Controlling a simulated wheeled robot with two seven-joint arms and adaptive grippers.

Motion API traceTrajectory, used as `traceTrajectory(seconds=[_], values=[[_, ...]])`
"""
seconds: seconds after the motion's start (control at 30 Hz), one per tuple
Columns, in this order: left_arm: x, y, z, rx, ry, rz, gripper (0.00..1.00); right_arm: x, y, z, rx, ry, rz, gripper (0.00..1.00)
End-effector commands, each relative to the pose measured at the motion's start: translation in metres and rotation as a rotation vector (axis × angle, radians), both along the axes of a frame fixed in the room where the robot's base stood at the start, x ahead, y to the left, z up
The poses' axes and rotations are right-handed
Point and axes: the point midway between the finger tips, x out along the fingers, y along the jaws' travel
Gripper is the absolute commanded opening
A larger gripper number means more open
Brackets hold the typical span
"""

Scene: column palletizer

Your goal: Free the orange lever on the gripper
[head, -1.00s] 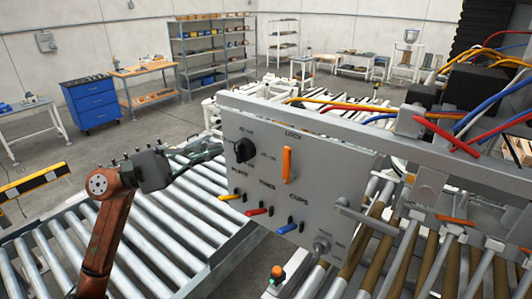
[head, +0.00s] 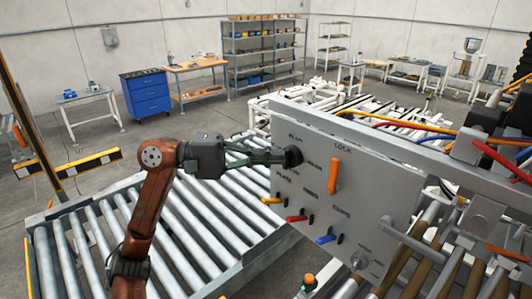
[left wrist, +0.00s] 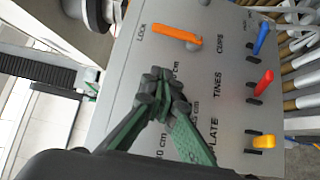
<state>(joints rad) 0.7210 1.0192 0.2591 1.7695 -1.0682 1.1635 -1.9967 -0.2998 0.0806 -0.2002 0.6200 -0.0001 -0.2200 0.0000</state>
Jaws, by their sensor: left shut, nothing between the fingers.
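The orange lever (head: 334,176) stands upright under the word LOCK on the grey panel (head: 310,217) of the palletizer gripper. It also shows in the left wrist view (left wrist: 176,37), lying across the picture. A black round knob (head: 295,156) sits on the panel to the left of the lever. My left gripper (head: 284,157) is shut and empty, its fingertips at the knob; I cannot tell whether they touch it. In the left wrist view the shut fingertips (left wrist: 160,84) cover the knob's place. My right gripper is not in view.
Below the knob and lever, yellow (head: 271,201), red (head: 296,218) and blue (head: 325,239) levers stick out of the panel. A roller conveyor (head: 185,225) lies under my left arm. Cables and a beam run along the panel's top right.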

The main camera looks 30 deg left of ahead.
Motion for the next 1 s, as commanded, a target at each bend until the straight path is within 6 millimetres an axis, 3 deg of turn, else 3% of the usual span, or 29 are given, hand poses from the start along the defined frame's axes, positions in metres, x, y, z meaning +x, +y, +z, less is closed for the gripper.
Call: traceTrajectory(seconds=[0.27,0.5,1.0], values=[[0.023,-0.053,0.005,0.0,-0.002,-0.004,0.0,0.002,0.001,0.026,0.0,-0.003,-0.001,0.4],[0.012,-0.082,0.002,0.001,-0.002,-0.002,0.0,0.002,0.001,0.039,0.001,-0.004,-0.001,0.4],[0.01,-0.089,0.001,0.0,-0.001,-0.001,0.0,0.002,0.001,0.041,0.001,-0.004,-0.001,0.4]])
